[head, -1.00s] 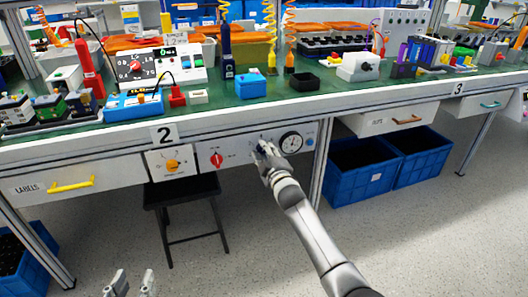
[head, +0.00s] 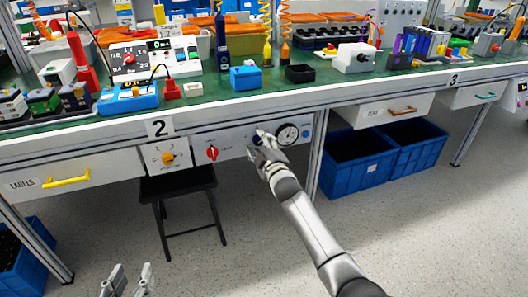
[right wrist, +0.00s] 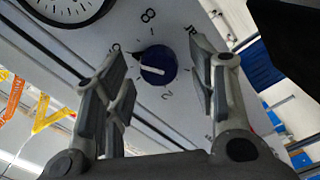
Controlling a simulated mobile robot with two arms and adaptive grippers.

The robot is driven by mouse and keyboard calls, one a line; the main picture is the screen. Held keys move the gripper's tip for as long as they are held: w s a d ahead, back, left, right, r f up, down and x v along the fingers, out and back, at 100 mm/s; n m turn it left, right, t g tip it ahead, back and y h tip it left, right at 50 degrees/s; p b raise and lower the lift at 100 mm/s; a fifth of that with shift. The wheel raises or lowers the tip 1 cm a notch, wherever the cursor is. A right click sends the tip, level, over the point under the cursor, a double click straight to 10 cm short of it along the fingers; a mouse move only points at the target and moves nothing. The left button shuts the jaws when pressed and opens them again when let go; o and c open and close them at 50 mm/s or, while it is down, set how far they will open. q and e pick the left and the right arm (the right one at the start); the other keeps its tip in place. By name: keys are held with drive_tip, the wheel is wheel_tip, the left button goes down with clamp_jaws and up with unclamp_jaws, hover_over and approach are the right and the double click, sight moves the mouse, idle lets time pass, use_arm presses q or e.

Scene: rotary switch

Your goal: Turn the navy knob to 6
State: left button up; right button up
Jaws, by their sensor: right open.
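The navy knob (right wrist: 158,65) sits on the white front panel below the bench; its white pointer line lies nearly level in the right wrist view, tilted slightly. In the head view my right gripper (head: 262,147) is before the panel, largely covering the knob. My left gripper (head: 128,280) is open and empty at the bottom.
A round gauge (head: 288,133) is right of the knob on the same panel. A red knob (head: 212,153) and an orange knob (head: 168,158) are to the left. A black stool (head: 178,183) stands below; blue crates (head: 348,187) are on the floor at right.

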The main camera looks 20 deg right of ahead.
drive_tip(key=s, duration=1.2)
drive_tip(key=shift+d, duration=0.2)
